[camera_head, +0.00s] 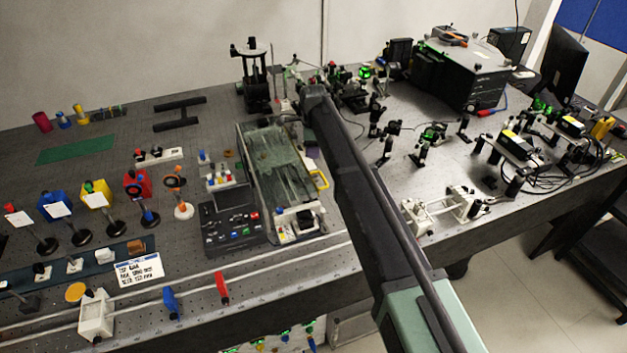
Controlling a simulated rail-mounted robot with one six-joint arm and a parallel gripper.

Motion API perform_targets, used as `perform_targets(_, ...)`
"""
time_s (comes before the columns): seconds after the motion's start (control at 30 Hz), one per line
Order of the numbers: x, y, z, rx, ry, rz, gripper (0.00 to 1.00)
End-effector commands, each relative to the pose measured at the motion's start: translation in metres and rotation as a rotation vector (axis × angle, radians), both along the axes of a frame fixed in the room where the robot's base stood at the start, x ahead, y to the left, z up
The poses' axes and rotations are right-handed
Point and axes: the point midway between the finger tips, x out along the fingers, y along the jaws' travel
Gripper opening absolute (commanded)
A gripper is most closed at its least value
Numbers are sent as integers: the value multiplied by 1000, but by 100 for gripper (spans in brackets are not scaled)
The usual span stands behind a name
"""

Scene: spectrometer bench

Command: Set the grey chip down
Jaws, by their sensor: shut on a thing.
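My arm (345,170) reaches from the lower right up to the back middle of the bench, where its dark end stands beside the long glass-topped instrument (247,165). My gripper's fingers are not visible; they appear hidden behind the arm. I cannot make out the grey chip, so I cannot tell what it touches. A small dark purplish block (312,150) shows between the instrument and the arm; I cannot tell what it is.
A control panel (232,225) stands left of the instrument. Filters on posts (95,200) and a dark strip with small blocks (105,257) fill the left. Optics crowd the back right. A white-ended rail assembly (445,205) lies right of my arm. The bench left of the green mat (75,149) is clear.

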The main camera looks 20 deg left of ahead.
Motion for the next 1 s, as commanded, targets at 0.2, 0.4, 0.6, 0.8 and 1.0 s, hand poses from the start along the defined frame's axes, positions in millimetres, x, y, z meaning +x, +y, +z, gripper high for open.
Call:
perform_targets(0.2, 0, 0, -16, 0, 0, 0, 15)
perform_targets(0.4, 0, 0, -57, 0, 0, 0, 15)
perform_targets(0.6, 0, 0, -55, 0, 0, 0, 15)
perform_targets(0.8, 0, 0, -60, 0, 0, 0, 15)
perform_targets(1.0, 0, 0, -58, 0, 0, 0, 47)
